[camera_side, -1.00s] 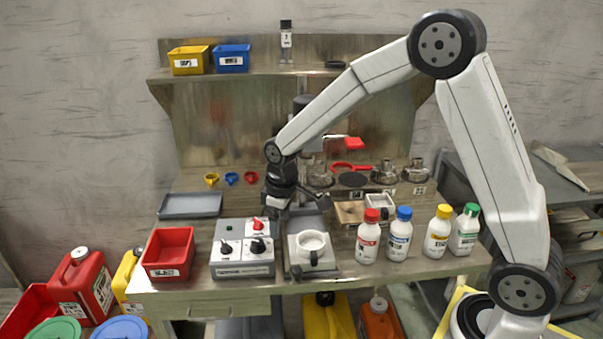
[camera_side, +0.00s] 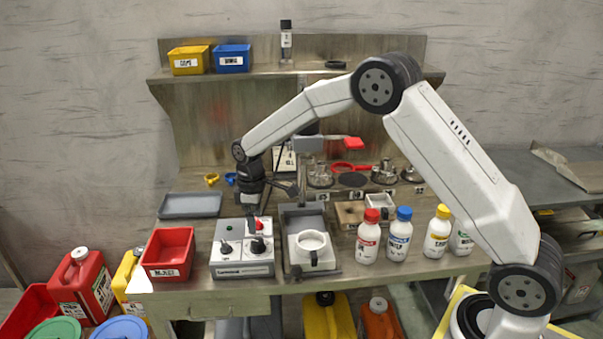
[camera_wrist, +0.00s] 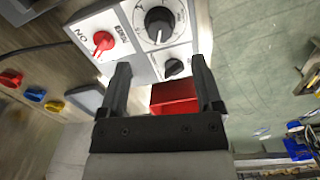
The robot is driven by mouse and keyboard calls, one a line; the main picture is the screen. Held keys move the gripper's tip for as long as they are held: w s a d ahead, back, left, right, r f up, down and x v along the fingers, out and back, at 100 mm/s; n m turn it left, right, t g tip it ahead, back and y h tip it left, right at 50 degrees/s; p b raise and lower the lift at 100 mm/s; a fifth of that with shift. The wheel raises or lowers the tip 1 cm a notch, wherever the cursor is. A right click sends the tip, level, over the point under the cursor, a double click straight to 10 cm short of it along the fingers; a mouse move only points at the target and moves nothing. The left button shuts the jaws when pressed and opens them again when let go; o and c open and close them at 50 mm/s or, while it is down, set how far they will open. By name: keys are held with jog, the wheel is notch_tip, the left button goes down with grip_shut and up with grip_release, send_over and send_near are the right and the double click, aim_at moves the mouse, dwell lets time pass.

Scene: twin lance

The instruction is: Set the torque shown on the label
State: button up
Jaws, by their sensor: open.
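A grey-white control box (camera_side: 242,262) stands at the front of the bench, with a red knob and black knobs on its top. In the wrist view the panel shows a red knob (camera_wrist: 103,41) marked "ON", a large black dial (camera_wrist: 159,25) with a printed scale, and a smaller black knob (camera_wrist: 174,68). My gripper (camera_side: 252,224) points down above the box and partly hides its top. In the wrist view my gripper (camera_wrist: 160,65) has its fingers apart with nothing between them. A white card (camera_side: 285,160) behind the arm is partly hidden; its print is unreadable.
A red bin (camera_side: 168,254) stands left of the box, and a device with a white round cup (camera_side: 311,242) stands close on its right. Several capped bottles (camera_side: 398,240) stand further right. A grey tray (camera_side: 190,205) lies behind.

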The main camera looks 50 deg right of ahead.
aim_at(258, 241)
jog(key=shift+f, duration=3.55)
grip_shut()
jog(key=shift+m, duration=0.4)
jog(key=m, duration=1.1)
jog(key=shift+s, duration=0.1)
